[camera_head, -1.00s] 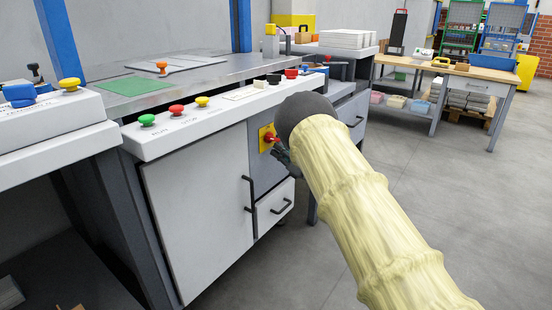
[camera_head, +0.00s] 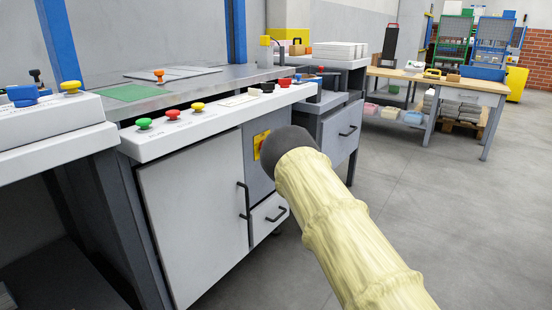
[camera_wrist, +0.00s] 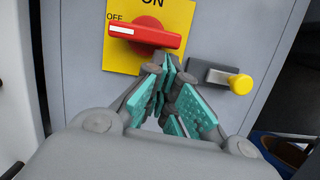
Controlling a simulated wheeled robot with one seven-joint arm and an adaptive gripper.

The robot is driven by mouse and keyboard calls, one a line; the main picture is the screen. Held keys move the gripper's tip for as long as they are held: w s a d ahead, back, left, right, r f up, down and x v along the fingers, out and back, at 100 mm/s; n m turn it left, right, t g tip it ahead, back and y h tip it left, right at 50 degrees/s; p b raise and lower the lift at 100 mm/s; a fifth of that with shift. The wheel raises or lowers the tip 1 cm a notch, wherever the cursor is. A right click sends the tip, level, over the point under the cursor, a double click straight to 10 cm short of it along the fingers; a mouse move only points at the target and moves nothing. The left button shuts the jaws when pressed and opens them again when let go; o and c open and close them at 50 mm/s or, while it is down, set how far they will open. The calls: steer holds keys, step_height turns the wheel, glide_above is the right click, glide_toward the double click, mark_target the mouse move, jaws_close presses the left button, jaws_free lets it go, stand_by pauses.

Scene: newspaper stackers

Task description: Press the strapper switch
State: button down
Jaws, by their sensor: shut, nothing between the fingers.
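The strapper switch is a red rotary handle (camera_wrist: 145,33) on a yellow plate (camera_wrist: 120,57) marked ON at the top and OFF at the left. The handle lies roughly level, its white mark at the OFF side. My gripper (camera_wrist: 168,72) is shut and empty, its teal-padded fingertips just below the handle's right part; I cannot tell whether they touch it.
A yellow-tipped lever (camera_wrist: 240,83) sticks out right of the plate. The white control ledge (camera_head: 220,117) above carries green, red and yellow buttons. A drawer with a black handle (camera_head: 276,213) is below. Open floor (camera_head: 420,220) lies to the right.

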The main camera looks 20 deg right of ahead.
steer(key=shift+f, duration=0.15)
steer(key=s+d+f+p, duration=0.2)
steer(key=s+d+f, duration=0.3)
steer(key=s+f, duration=0.1)
steer(key=shift+s+d, duration=0.4)
steer(key=shift+s, duration=0.5)
steer(key=shift+f, duration=0.1)
stand_by(0.4)
